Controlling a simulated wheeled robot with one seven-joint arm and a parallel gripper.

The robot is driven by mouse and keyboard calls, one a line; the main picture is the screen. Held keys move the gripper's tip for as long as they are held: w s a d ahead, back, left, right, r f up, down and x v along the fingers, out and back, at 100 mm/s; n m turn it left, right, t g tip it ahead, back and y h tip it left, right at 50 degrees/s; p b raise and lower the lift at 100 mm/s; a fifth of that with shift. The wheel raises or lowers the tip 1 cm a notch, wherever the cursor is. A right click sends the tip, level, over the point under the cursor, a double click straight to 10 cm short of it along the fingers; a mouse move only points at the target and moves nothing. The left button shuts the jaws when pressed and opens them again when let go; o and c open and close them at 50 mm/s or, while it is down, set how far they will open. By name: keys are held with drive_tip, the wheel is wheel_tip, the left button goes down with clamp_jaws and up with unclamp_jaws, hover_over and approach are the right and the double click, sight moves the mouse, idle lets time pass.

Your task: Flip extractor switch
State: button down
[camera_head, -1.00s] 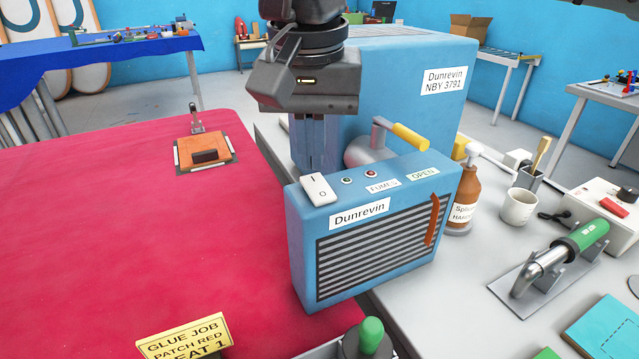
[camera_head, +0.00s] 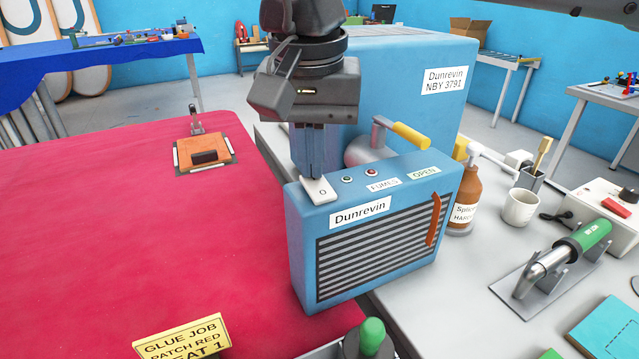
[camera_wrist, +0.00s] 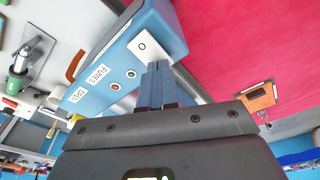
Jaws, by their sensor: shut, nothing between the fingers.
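The blue Dunrevin extractor box (camera_head: 300,235) stands between the red mat and the grey bench, with a grille on its front. Its white rocker switch (camera_head: 320,192) sits on the top left corner; the O end shows, and my fingers cover the I end. The switch also shows in the wrist view (camera_wrist: 143,46), with the O visible. My gripper (camera_head: 313,174) is shut and empty, pointing down, its tips at the switch's far end. I cannot tell whether they press on it. It shows in the wrist view too (camera_wrist: 158,68).
Two small indicator lights (camera_head: 372,172) and the FUMES and OPEN labels lie right of the switch. A yellow-handled lever (camera_head: 410,135) stands behind the box, with a brown bottle (camera_head: 464,195) to the right. The red mat (camera_head: 120,240) is mostly clear on the left.

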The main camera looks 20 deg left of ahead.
drive_tip(key=shift+f, duration=0.3)
drive_tip(key=shift+r, duration=0.2)
drive_tip(key=shift+r+p, duration=2.1)
drive_tip(key=shift+r, duration=1.3)
